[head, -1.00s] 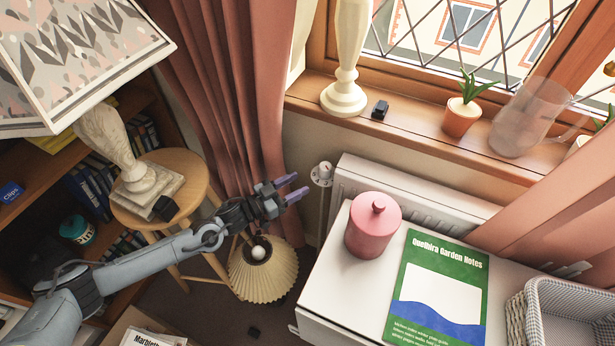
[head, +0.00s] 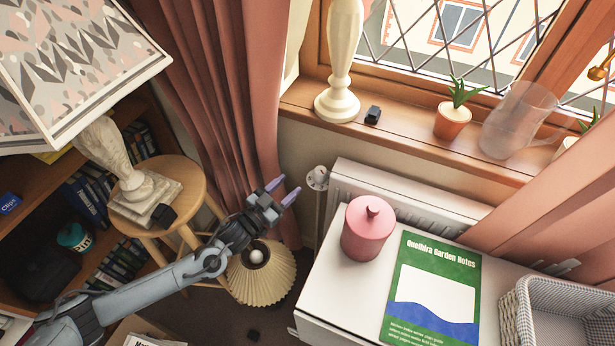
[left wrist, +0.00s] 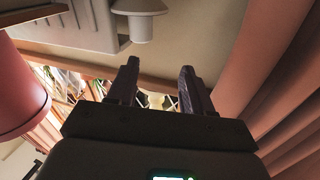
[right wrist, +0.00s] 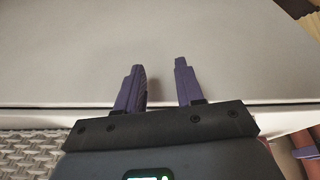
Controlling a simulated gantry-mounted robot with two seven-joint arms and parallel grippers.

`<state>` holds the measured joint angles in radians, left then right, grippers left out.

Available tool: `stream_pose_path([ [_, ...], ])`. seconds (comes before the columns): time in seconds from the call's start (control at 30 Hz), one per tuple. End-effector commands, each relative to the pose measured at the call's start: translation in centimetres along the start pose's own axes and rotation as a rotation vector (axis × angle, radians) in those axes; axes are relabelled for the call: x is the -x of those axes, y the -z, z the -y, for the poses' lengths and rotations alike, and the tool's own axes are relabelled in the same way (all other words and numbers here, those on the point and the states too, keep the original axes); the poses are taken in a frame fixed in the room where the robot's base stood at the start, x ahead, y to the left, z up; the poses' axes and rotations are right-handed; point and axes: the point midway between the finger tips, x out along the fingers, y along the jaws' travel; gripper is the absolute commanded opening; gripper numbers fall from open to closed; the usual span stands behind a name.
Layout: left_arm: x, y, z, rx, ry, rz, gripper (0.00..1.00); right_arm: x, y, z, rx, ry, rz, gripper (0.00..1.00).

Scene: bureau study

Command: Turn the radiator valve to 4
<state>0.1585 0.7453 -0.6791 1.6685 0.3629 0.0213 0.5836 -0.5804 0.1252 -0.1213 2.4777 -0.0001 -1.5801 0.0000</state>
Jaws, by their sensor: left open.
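The radiator valve (head: 317,178) is a small whitish knob on a pipe at the left end of the radiator (head: 375,195). My left gripper (head: 280,190) is open and empty, just left of the valve and apart from it. In the left wrist view the valve (left wrist: 140,22) shows as a pale stepped cylinder beyond and above the open fingertips (left wrist: 158,68). The valve's numbers are too small to read. My right gripper (right wrist: 160,68) is open and empty over a plain white surface; it is outside the head view.
A red curtain (head: 225,100) hangs behind my left gripper. A cream lampshade (head: 262,275) is below it. A wicker basket (head: 512,325) sits right.

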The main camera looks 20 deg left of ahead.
Motion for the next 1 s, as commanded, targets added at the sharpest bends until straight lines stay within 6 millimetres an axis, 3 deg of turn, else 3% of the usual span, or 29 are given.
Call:
stream_pose_path([
  [0.1,0.7,0.6,-2.1,0.084,0.051,0.010,0.50,1.7,0.6,-0.1,0.000,-0.001,-0.004,0.37],
  [0.27,0.8,-0.3,-3.6,0.132,0.056,0.026,0.50,2.0,0.7,-0.2,-0.001,-0.002,-0.004,0.37],
  [0.8,-7.0,-0.8,-3.3,0.130,0.052,0.028,0.50,0.7,0.3,0.1,-0.009,0.005,-0.003,0.37],
  [1.0,-8.7,-0.9,-3.2,0.131,0.052,0.028,0.50,0.4,0.2,0.1,-0.008,0.005,-0.003,0.37],
])
